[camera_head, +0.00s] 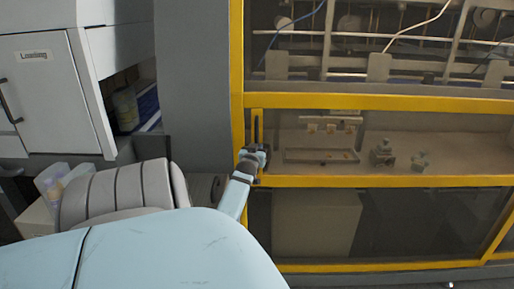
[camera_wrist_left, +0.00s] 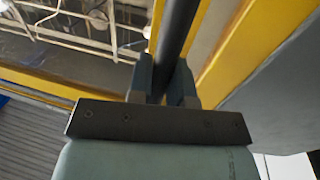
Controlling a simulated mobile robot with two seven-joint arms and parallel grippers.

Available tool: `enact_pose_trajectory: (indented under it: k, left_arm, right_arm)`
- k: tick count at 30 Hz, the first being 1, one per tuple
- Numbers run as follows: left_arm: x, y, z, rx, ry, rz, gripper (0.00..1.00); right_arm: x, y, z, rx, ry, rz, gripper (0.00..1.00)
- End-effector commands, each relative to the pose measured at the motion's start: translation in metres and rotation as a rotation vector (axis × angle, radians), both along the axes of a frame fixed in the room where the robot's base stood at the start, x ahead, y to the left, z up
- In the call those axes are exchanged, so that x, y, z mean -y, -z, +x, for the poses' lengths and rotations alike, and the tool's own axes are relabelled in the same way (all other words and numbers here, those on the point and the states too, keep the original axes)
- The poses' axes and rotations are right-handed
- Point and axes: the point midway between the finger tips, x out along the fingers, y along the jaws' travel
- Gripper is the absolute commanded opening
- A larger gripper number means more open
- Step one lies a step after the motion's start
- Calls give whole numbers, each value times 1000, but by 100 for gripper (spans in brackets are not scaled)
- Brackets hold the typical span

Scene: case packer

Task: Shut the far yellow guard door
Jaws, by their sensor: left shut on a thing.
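The yellow guard door (camera_head: 380,182) fills the right half of the head view, with yellow rails and see-through panels. A black upright bar handle (camera_head: 258,122) is at its left edge, next to a yellow post (camera_head: 237,60). My left gripper (camera_head: 258,157) is at the lower part of this handle. In the left wrist view the dark handle (camera_wrist_left: 180,25) runs between the fingers of my left gripper (camera_wrist_left: 165,80), which are shut on it. I cannot tell whether a gap is left between the door and the post. My right gripper is not in view.
Behind the panels are machine parts, a tray (camera_head: 322,156) and small grey fittings (camera_head: 383,152). A grey column (camera_head: 196,80) stands left of the door. A white cabinet labelled "Loading" (camera_head: 45,90) is at the far left. A slanted yellow bar (camera_head: 498,228) shows at lower right.

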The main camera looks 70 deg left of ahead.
Motion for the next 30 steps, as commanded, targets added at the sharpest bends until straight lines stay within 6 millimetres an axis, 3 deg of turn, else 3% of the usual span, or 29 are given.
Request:
enact_pose_trajectory:
  k: [7, 8, 11, 22, 30]
  left_arm:
    - [-2, -3, -2, 0, -5, 5, 0]
    - [-3, -3, -3, 0, -5, 5, 21]
    - [-2, -2, -2, -1, -5, 4, 43]
    - [4, 1, -4, -1, -2, 2, 43]
    - [46, 3, -33, -2, -2, 1, 43]
  right_arm:
    - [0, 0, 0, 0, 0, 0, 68]
    - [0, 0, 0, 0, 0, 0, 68]
    - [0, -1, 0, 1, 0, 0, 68]
    - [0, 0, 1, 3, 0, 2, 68]
    - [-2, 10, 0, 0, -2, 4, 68]
